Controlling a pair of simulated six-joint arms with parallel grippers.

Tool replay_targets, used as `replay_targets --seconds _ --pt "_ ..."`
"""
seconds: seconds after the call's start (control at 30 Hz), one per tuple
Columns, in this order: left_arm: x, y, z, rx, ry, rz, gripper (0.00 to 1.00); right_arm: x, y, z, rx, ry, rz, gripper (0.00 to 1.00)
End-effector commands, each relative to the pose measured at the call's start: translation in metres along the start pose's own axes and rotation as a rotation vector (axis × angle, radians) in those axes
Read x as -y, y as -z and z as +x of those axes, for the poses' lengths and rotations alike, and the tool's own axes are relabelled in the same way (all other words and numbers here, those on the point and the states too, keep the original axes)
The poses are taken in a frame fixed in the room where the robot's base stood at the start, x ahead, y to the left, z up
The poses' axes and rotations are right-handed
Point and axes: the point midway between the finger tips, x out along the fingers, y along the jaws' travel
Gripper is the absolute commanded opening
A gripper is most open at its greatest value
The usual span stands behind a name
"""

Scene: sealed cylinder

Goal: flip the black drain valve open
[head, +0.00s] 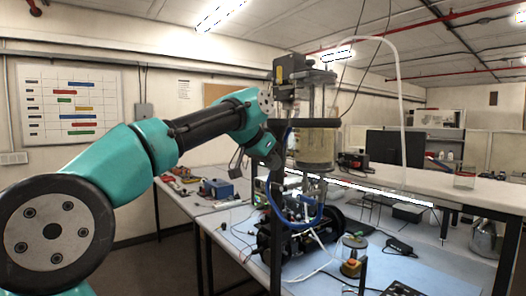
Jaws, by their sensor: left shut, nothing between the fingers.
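A clear sealed cylinder (315,148) with cloudy, pale contents stands upright on a dark post at the middle of the head view. A black collar is around it and a black box (290,72) is at its top. My left arm reaches in from the left, and my left gripper (272,160) is at the cylinder's lower left side, shut and empty. Whether it touches anything there is not clear. The black drain valve cannot be made out among the dark parts below the cylinder. My right gripper is not in view.
A blue hose (322,205) loops below the cylinder, and a white hose (402,100) arches over the bench. Dark machinery and cables crowd the area under the post. A blue box (217,188) stands on the left bench.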

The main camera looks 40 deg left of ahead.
Motion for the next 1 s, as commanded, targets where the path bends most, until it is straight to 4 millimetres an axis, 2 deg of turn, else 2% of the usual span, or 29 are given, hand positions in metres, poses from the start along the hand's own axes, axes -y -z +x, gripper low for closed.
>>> replay_targets --seconds 0.1,0.33,1.0 --pt "0.001 -0.013 0.009 0.002 0.001 -0.001 0.00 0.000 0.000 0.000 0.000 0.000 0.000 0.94" --pt "0.000 -0.026 0.022 -0.001 0.000 -0.001 0.00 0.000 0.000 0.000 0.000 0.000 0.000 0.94" --pt "-0.005 -0.022 0.031 0.000 -0.036 -0.016 0.00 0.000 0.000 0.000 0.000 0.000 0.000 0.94"
